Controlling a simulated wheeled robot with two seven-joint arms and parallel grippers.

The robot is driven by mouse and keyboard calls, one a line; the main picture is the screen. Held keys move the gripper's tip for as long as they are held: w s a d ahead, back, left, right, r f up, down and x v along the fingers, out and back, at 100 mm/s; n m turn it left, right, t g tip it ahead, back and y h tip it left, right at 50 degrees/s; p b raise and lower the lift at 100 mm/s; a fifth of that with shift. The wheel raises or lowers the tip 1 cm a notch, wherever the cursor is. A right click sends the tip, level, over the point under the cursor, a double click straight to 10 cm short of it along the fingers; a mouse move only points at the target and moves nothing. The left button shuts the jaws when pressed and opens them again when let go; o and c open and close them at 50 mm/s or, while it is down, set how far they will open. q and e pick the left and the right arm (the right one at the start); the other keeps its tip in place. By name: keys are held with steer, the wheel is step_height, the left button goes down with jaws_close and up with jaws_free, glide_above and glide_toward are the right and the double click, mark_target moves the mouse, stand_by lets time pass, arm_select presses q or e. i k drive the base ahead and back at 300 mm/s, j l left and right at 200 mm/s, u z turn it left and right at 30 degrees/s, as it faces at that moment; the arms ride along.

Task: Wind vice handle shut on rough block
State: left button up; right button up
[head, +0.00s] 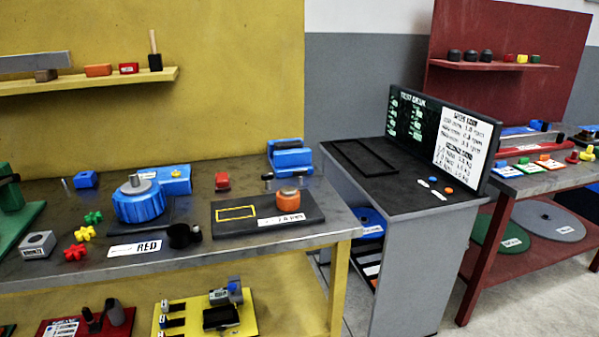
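A blue vice-like device (289,157) stands at the back right corner of the near metal bench. A small dark bar with a pale end (267,177) shows at its lower left front and may be its handle. At this size I cannot tell whether its jaws are open or what is between them. No block can be surely told as the rough block; a grey block with a label (38,244) sits at the bench's front left. Neither of my grippers is in view.
A test desk (400,196) stands to the right.

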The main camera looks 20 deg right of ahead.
mark_target(300, 173)
steer(key=i+j, duration=0.45)
steer(key=i, duration=0.15)
steer(key=i+j+z, duration=0.15)
steer(key=i+j, duration=0.3)
steer(key=i, duration=0.2)
